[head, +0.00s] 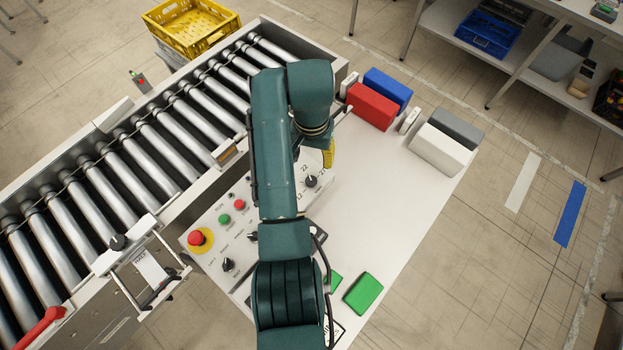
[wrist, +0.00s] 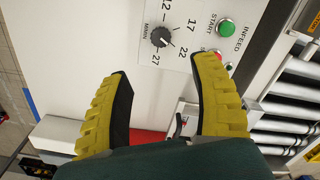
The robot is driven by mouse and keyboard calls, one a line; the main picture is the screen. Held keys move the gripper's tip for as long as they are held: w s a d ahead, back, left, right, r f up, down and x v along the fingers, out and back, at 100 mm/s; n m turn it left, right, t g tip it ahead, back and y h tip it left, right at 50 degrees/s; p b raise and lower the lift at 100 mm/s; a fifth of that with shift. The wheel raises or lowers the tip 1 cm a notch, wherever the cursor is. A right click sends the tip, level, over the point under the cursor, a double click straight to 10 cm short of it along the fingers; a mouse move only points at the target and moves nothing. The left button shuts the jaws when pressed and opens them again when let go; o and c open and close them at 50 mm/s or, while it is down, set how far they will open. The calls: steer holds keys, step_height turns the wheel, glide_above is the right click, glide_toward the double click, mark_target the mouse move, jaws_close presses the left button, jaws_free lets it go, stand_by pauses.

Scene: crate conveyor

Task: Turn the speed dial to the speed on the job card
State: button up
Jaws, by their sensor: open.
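The speed dial (wrist: 160,37) is a black round knob on the white panel, with 12, 17, 22, 27 and M/MIN printed around it in the wrist view. Its exact pointer direction is too small to tell. It also shows in the head view (head: 311,181), just right of my arm. My gripper (wrist: 163,72) is open and empty, its yellow fingers spread apart short of the dial. In the head view only a yellow finger (head: 328,155) shows beyond my arm.
The panel has a green start button (wrist: 226,27), a red emergency stop (head: 200,239) and another black knob (head: 228,264). A roller conveyor (head: 150,155) runs along the left. Red (head: 371,106), blue, white and grey blocks stand at the table's far end; a green block (head: 363,293) lies nearer.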

mark_target(311, 180)
step_height(311, 180, down, 13)
steer(key=shift+r+b, duration=0.1)
steer(key=shift+b, duration=0.4)
jaws_close()
